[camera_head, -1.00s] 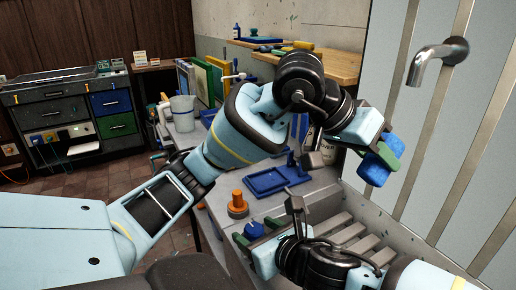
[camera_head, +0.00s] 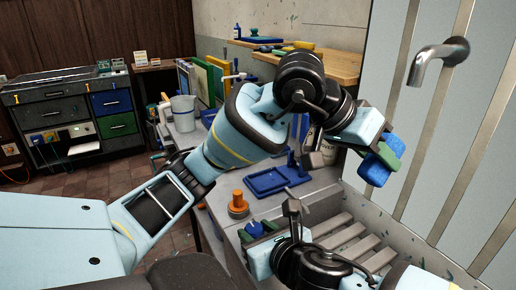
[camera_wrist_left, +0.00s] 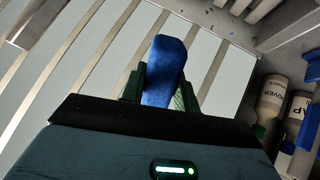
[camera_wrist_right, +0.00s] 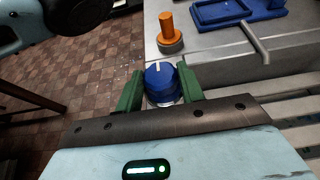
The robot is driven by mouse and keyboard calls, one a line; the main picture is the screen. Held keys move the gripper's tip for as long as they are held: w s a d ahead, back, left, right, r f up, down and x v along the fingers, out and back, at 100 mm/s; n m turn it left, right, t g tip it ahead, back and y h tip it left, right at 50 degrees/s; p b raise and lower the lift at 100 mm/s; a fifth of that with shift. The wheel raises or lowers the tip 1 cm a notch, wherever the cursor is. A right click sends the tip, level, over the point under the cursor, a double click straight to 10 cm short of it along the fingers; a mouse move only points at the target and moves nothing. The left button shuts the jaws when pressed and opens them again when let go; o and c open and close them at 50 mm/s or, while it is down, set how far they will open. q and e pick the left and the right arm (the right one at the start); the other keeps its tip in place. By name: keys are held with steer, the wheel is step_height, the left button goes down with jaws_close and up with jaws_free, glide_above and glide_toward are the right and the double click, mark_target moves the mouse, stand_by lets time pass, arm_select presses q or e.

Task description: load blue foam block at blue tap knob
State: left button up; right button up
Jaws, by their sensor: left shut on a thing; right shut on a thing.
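The blue foam block (camera_head: 374,170) is between the green fingers of my left gripper (camera_head: 386,160), held up in front of the panelled wall at the right. It also shows in the left wrist view (camera_wrist_left: 165,72), upright between the fingers. The blue tap knob (camera_wrist_right: 161,82) has a white mark on top and sits at the edge of the grey counter. My right gripper (camera_wrist_right: 160,88) is shut on it, a green finger on each side. In the head view the knob (camera_head: 255,229) shows partly behind my right gripper (camera_head: 258,230).
An orange knob (camera_head: 238,204) stands on the counter left of a blue tray (camera_head: 270,181). A metal spout (camera_head: 438,60) juts from the wall. A slatted grey rack (camera_head: 350,240) lies below it. Bottles (camera_wrist_left: 268,105) stand right in the left wrist view.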

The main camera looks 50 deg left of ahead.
steer(key=o, duration=1)
steer(key=v, duration=1.2)
steer(key=shift+f, duration=0.2)
steer(key=shift+f+b, duration=0.6)
steer(key=shift+f, duration=0.3)
arm_select(q)
steer(key=s+a, duration=0.4)
steer(key=s, duration=0.2)
steer(key=shift+s+a+b, duration=0.3)
steer(key=shift+b, duration=0.15)
arm_select(e)
steer(key=shift+f, duration=0.65)
